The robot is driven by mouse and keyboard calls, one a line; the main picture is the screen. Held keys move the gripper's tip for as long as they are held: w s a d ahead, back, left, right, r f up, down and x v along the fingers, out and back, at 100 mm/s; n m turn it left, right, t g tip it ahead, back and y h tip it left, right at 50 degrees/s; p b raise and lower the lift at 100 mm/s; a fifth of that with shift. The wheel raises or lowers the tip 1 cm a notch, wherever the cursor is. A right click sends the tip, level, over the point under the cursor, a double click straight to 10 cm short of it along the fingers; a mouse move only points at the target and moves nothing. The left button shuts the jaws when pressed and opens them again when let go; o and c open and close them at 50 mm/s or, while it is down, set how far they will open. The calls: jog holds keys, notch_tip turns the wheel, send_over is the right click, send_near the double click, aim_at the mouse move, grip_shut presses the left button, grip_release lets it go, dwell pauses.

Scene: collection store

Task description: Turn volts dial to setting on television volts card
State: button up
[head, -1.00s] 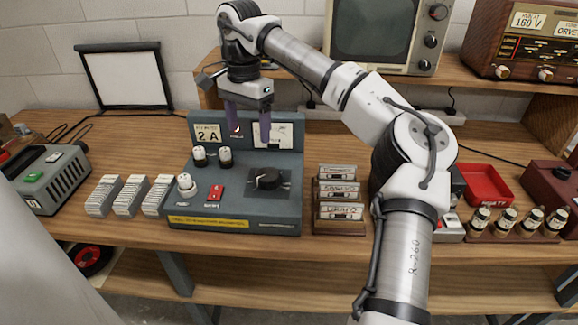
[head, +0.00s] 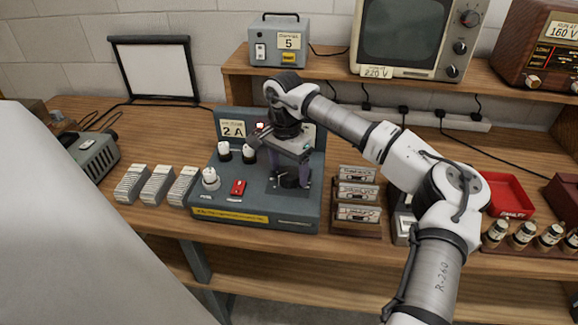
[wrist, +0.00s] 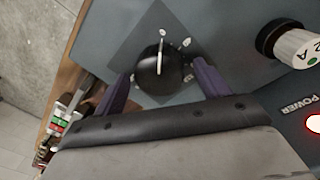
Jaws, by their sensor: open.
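The television (head: 408,35) stands on the shelf, and the card at its lower left (head: 376,72) reads 220 V. The grey control box (head: 258,213) sits on the bench with a black round dial, mostly hidden by my gripper (head: 290,172) in the head view. In the wrist view the black dial (wrist: 150,80) shows a pale pointer line toward the top of the picture, with small marks around it too blurred to read. My gripper (wrist: 161,72) is open, its purple fingers on either side of the dial with gaps showing.
A red switch (head: 238,188) and several white-topped knobs (head: 210,178) are left of the dial. A 2 A card (head: 233,129) is on the box's back panel. A cassette rack (head: 357,222) stands close on the right.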

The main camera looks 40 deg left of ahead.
jog(key=shift+f, duration=0.15)
jog(key=shift+c, duration=0.2)
jog(key=c, duration=0.9)
jog(key=shift+c, duration=0.2)
